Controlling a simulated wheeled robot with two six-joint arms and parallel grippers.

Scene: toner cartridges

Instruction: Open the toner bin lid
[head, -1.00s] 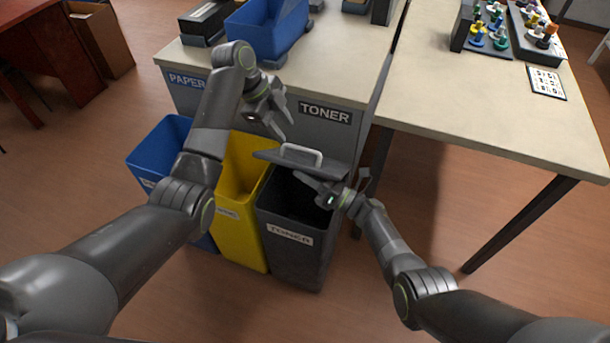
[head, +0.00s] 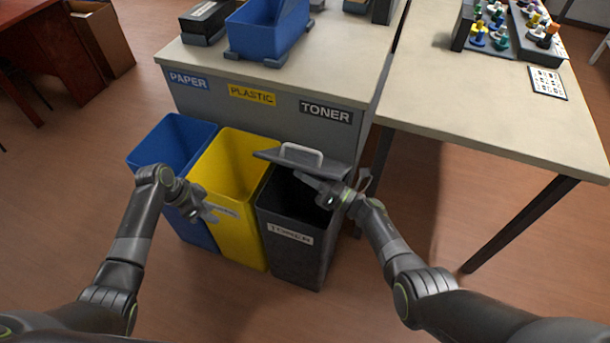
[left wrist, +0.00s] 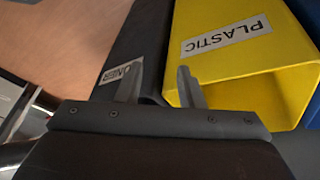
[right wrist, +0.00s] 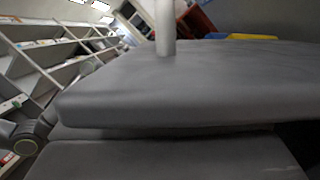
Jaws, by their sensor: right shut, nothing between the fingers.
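The dark grey toner bin (head: 290,250) stands at the right end of the bin row. Its grey lid (head: 336,166), with a white handle (head: 301,153), is open and raised at the back of the bin, leaving the dark mouth uncovered. My right gripper (head: 308,181) is shut and empty, over the mouth just in front of and below the lid. In the right wrist view the lid (right wrist: 200,85) fills the picture and hides the fingertips. My left gripper (head: 213,211) is open and empty in front of the yellow bin; its spread fingers (left wrist: 158,84) show in the left wrist view.
The yellow plastic bin (head: 237,165) and blue paper bin (head: 170,145) stand left of the toner bin. A labelled counter (head: 230,113) is behind, holding a blue tray (head: 266,30). A table (head: 480,100) is at right. Floor in front is clear.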

